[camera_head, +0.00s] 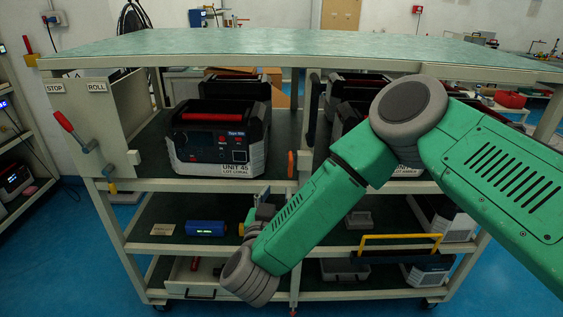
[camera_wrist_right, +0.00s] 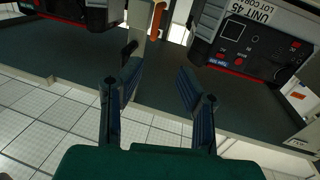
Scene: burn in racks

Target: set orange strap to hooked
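A short orange strap (camera_head: 291,164) shows upright at the middle post of the rack, just right of the unit labelled UNIT 45 (camera_head: 212,140). In the right wrist view the orange strap (camera_wrist_right: 157,18) is at the top, beside a pale post (camera_wrist_right: 138,35) with a small black part (camera_wrist_right: 129,49). I cannot tell whether the strap is hooked. My right gripper (camera_head: 264,203) is below the strap in the head view, partly hidden by its own wrist. In the wrist view its fingers (camera_wrist_right: 154,82) are apart with nothing between them. My left gripper is not in view.
The rack's green top (camera_head: 290,42) overhangs the upper shelf. More units stand right of the post. A red lever (camera_head: 66,122) sits on the left panel by STOP and ROLL labels. A blue device (camera_head: 205,228) and a yellow-handled cart bar (camera_head: 400,237) are lower down.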

